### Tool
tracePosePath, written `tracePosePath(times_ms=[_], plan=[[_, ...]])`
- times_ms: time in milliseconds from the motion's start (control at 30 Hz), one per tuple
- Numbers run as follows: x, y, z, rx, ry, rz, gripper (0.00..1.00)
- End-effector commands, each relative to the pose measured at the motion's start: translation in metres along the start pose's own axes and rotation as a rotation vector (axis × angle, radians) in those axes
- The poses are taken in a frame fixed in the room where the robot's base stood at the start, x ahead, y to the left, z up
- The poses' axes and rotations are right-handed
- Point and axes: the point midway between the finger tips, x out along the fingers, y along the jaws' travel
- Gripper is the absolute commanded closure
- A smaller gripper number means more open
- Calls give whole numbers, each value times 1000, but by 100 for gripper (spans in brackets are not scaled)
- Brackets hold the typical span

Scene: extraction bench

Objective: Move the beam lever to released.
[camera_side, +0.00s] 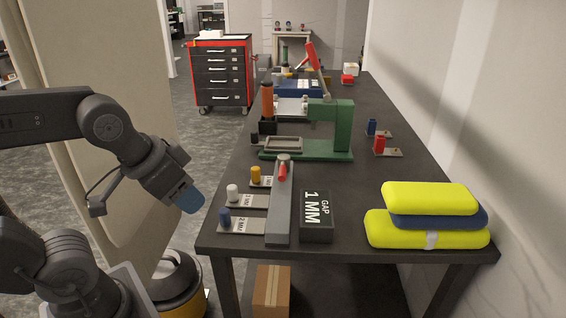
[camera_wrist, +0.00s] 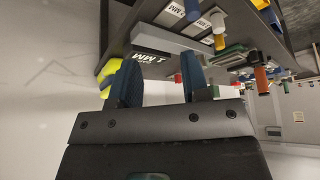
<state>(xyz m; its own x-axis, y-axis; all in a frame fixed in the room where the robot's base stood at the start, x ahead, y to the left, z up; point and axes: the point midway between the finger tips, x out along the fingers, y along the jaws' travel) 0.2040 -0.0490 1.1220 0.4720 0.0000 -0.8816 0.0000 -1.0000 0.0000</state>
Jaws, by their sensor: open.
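My gripper (camera_side: 188,198) hangs in the air left of the black bench, apart from everything on it. In the wrist view its two blue fingers (camera_wrist: 163,84) stand apart with nothing between them. A long grey beam (camera_side: 279,215) lies near the bench's front, with a short red lever (camera_side: 282,172) by a round grey knob at its far end. A green press (camera_side: 330,130) stands behind it, with a red-handled lever (camera_side: 311,56) raised and tilted. The pictures do not settle which lever is the beam lever. In the wrist view the bench appears tilted, beyond the fingers.
A black "GAP 1 MM" block (camera_side: 317,216) sits right of the beam. Labelled plates with blue (camera_side: 225,217), white (camera_side: 232,193) and orange (camera_side: 256,173) knobs lie left. Yellow and blue pads (camera_side: 428,215) are stacked front right. Small blue and red pieces (camera_side: 379,140) sit behind them.

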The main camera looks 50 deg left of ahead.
Motion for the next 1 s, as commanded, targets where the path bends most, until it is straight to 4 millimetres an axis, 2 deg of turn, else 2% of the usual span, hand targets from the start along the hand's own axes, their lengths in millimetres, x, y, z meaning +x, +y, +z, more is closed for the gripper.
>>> tracePosePath(times_ms=[167,233,367,467,633,800,900,1000], plan=[[0,0,0,0,0,0,57],[0,0,-1,-3,-1,0,51],[-3,-2,-17,-50,-25,0,50],[-5,-6,-47,-141,-69,2,50],[2,-20,-113,-353,-170,3,50],[26,-41,-174,-562,-269,-1,50],[42,-53,-200,-666,-319,-4,50],[57,-64,-218,-743,-357,-7,50]])
